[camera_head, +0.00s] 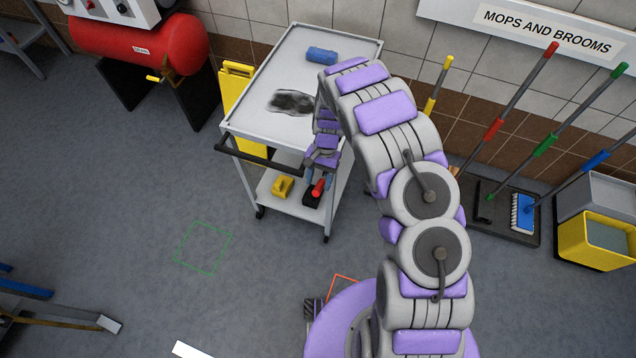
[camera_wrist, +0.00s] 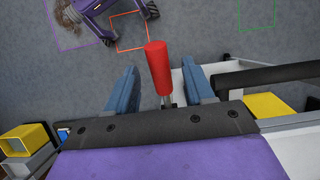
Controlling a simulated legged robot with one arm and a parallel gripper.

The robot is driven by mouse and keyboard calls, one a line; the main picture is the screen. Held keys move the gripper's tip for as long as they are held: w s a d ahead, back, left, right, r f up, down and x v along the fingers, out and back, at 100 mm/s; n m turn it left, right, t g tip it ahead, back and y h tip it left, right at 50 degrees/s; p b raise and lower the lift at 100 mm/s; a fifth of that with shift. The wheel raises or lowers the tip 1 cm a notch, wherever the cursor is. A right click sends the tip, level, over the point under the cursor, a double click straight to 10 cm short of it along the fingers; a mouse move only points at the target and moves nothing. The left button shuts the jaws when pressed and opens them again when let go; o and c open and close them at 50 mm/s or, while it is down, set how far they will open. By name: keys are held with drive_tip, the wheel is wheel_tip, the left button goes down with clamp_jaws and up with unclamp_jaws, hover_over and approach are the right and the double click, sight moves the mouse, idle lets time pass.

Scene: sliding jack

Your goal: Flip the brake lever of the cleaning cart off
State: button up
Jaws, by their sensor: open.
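The cleaning cart (camera_head: 253,119) is a light grey two-shelf trolley with a dark push handle (camera_head: 258,156) at its near end. The brake lever (camera_head: 319,187) has a red grip and sits on a dark base at the near right corner of the lower shelf. In the wrist view the red lever (camera_wrist: 158,68) stands between the two blue fingers, with a gap on each side. My gripper (camera_wrist: 160,85) is open around the lever. In the head view my gripper (camera_head: 319,180) is small and partly covers the lever. The lever's base is hidden in the wrist view.
A blue roll (camera_head: 321,55) and a dark smudge (camera_head: 293,101) are on the cart top. A yellow block (camera_head: 283,187) sits on the lower shelf, left of the lever. Mops (camera_head: 495,125) and a yellow bucket (camera_head: 597,240) stand right. The floor in front is clear, with a green square outline (camera_head: 204,247).

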drive_tip(key=p+v, duration=0.1)
drive_tip(key=v, duration=1.4)
drive_tip(key=shift+a, duration=0.1)
drive_tip(key=s+d+r+t+h, duration=0.1)
drive_tip(key=s+d+r, duration=0.3)
drive_tip(key=s+r, duration=0.35)
drive_tip(key=s+d+r, duration=0.5)
drive_tip(key=s+r, duration=0.1)
drive_tip(key=r, duration=0.3)
drive_tip(key=s+d+r+n+b, duration=0.1)
drive_tip(key=s+n, duration=0.1)
drive_tip(key=s, duration=1)
drive_tip(key=s+d+r+n+t, duration=0.1)
drive_tip(key=s+d+r+n, duration=0.1)
drive_tip(key=s, duration=1.1)
drive_tip(key=shift+h+b, duration=0.3)
drive_tip(key=shift+b, duration=0.05)
